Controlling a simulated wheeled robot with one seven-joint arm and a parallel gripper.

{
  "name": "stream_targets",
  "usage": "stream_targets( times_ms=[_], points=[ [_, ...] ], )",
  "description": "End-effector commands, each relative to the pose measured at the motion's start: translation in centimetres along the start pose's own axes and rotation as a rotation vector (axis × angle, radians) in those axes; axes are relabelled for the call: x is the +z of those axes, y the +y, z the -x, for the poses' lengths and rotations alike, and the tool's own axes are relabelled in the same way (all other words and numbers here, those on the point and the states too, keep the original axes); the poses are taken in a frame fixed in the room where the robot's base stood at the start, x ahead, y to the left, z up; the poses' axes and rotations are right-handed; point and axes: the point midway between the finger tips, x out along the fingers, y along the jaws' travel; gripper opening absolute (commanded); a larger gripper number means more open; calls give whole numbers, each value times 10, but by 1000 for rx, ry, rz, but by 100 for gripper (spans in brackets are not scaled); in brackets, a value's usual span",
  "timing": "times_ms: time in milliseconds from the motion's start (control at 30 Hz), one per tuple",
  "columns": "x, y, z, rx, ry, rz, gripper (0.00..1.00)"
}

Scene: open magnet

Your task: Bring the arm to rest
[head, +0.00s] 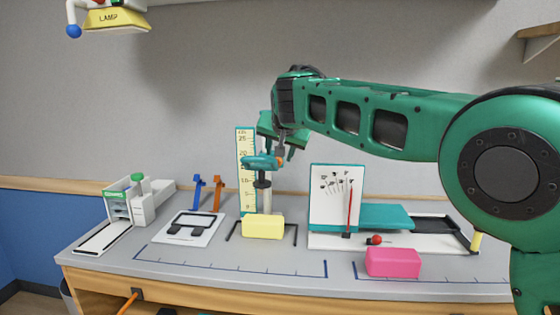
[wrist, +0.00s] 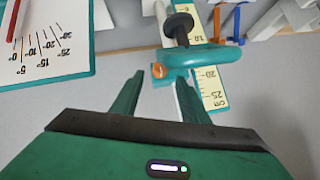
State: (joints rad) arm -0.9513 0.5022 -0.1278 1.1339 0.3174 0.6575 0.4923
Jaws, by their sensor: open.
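My green arm (head: 400,120) reaches in from the right of the head view, bent at a large round joint. My gripper (wrist: 160,100) shows in the wrist view with its two green fingers apart and nothing between their tips. In the head view my gripper (head: 278,150) is above the back of the bench, in front of the upper part of the yellow ruler (head: 246,145). A teal clamp-like piece (wrist: 205,56) on a stand lies just beyond the fingers. I cannot tell whether the fingers touch it.
On the grey bench (head: 200,275) stand a yellow block (head: 263,227), a pink block (head: 393,262), an angle chart (head: 332,190) with a red pointer, a teal plate (head: 390,216) and a white device (head: 130,203). The air above the left bench is clear.

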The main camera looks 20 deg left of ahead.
Motion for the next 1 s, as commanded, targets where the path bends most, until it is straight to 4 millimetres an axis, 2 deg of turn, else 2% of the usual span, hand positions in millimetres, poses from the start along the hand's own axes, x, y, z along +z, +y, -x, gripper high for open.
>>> stream_targets(
  times_ms=[167,667,767,867,1000],
  points=[
    [-6,7,6,7,2,-5,41],
    [-11,20,6,18,4,-11,41],
    [-20,44,6,39,5,-12,41],
    [-34,89,8,77,4,-11,41],
    [-51,167,17,141,-4,-6,41]
  ],
)
